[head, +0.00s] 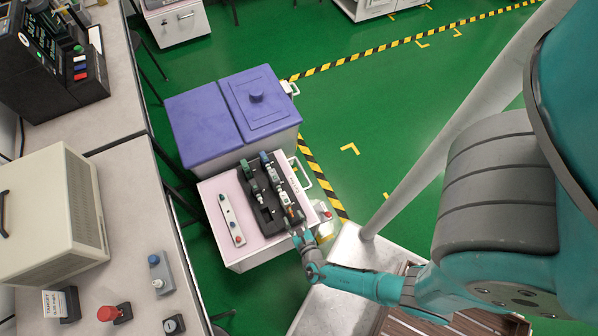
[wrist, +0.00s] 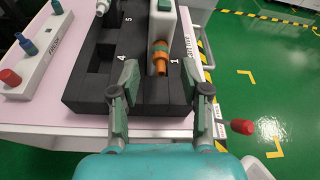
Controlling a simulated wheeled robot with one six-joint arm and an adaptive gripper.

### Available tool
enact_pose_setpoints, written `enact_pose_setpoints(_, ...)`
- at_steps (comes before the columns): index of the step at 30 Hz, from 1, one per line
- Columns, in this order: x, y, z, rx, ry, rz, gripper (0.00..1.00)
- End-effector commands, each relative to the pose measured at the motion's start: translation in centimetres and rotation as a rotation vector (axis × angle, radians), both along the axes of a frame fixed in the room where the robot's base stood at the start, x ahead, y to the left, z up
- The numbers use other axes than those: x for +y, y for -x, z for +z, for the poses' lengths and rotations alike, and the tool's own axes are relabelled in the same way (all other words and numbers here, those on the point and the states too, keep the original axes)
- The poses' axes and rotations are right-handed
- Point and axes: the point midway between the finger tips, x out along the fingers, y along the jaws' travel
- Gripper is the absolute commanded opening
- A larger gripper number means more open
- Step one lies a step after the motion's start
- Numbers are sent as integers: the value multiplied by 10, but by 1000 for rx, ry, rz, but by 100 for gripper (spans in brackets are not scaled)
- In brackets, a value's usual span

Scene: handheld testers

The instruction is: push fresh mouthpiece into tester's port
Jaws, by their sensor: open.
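A white and green handheld tester (wrist: 160,22) lies in the slot marked 1 of a black foam tray (wrist: 85,100); the tray also shows in the head view (head: 266,226). An orange piece (wrist: 160,58), which looks like a mouthpiece, is at the tester's near end. It also shows in the head view (head: 291,212). I cannot tell how deeply it sits in the port. My gripper (wrist: 158,85) is open, its fingers apart on either side of the line of the orange piece and short of it. In the head view my gripper (head: 299,232) is at the tray's near edge.
More testers (head: 265,172) lie in the tray. A white strip with red and blue knobs (head: 232,220) lies left of it on the pink cart top (head: 215,192). A purple-lidded bin (head: 205,125) stands behind. A red knob (wrist: 242,127) sticks out at the cart's right side.

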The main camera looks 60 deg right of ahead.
Motion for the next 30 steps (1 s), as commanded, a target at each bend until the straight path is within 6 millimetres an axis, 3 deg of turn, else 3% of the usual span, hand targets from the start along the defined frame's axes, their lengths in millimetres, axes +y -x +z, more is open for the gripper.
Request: enact_pose_setpoints(30,32,41,16,0,-1,3,46)
